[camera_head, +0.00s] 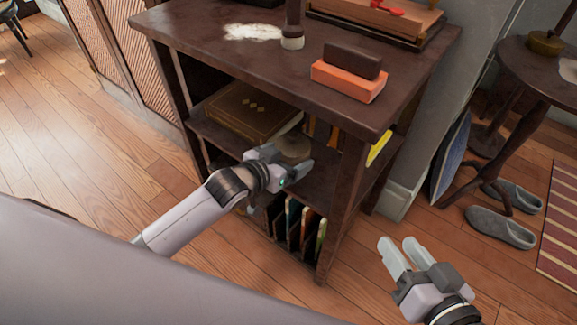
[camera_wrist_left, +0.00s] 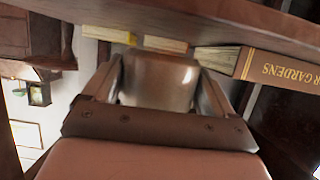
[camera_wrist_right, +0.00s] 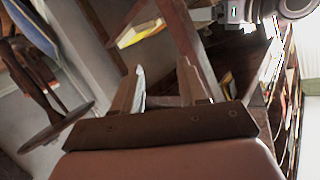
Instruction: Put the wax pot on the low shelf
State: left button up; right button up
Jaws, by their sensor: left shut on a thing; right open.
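My left gripper (camera_head: 290,165) reaches into the open front of the dark wooden cabinet and is shut on a brownish-grey pot (camera_head: 295,147), apparently the wax pot. In the left wrist view the pot (camera_wrist_left: 158,82) sits between the two fingers, glossy and rounded. The pot is at the cabinet's shelf (camera_head: 318,185), below the top and above the compartment of upright books. I cannot tell whether it touches the shelf. My right gripper (camera_head: 402,256) is open and empty, out over the floor at the lower right; its spread fingers show in the right wrist view (camera_wrist_right: 160,90).
A large brown book (camera_head: 245,110) lies on the same shelf, left of the pot. Upright books (camera_head: 298,225) stand below. An orange box (camera_head: 348,82) with a dark block rests on the cabinet top (camera_head: 215,45). A round side table (camera_head: 530,65) and slippers (camera_head: 500,228) are at right.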

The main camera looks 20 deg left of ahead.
pick_arm(q)
jog(key=shift+f+b, duration=0.35)
jog(key=shift+f, duration=0.8)
jog(key=shift+w+r, duration=0.1)
pick_arm(e)
jog(key=shift+d+t+h, duration=0.3)
jog(key=shift+d+t, duration=0.1)
jog(key=shift+d, duration=0.05)
pick_arm(q)
jog(key=o, duration=1.2)
jog(key=shift+f, duration=0.25)
jog(key=shift+r, duration=0.1)
